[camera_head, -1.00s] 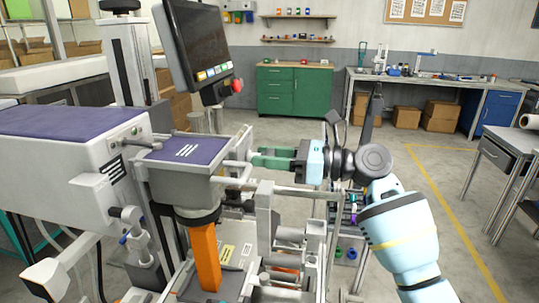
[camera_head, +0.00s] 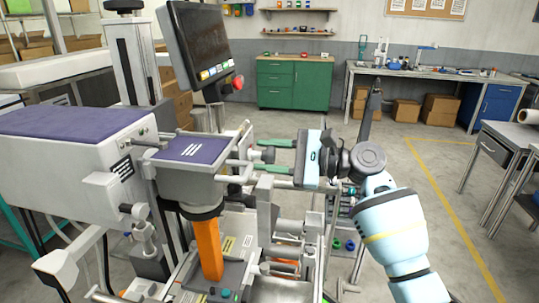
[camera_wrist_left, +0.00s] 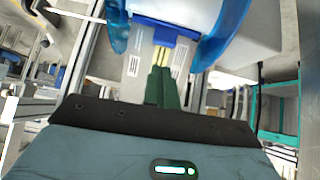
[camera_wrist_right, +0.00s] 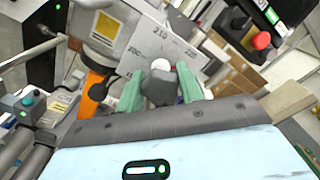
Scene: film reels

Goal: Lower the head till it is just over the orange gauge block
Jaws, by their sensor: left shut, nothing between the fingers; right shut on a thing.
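The head (camera_head: 187,178), a grey box with a purple top and a black collar underneath, stands on the machine at centre left. The orange gauge block (camera_head: 208,252) is upright under the collar. Its top is hidden, so I cannot tell the gap. Part of the orange block also shows in the right wrist view (camera_wrist_right: 90,92). My right gripper (camera_head: 268,156) is shut on a dark knob with a pale centre (camera_wrist_right: 160,88), right of the head, one green finger on each side. My left gripper (camera_wrist_left: 161,72) is shut and empty, outside the head view.
A black monitor with a red button (camera_head: 237,82) stands behind the head. A large white unit with a purple top (camera_head: 70,125) fills the left. Metal rods and clamps (camera_head: 290,240) lie right of the block. Open floor (camera_head: 440,230) is at the right.

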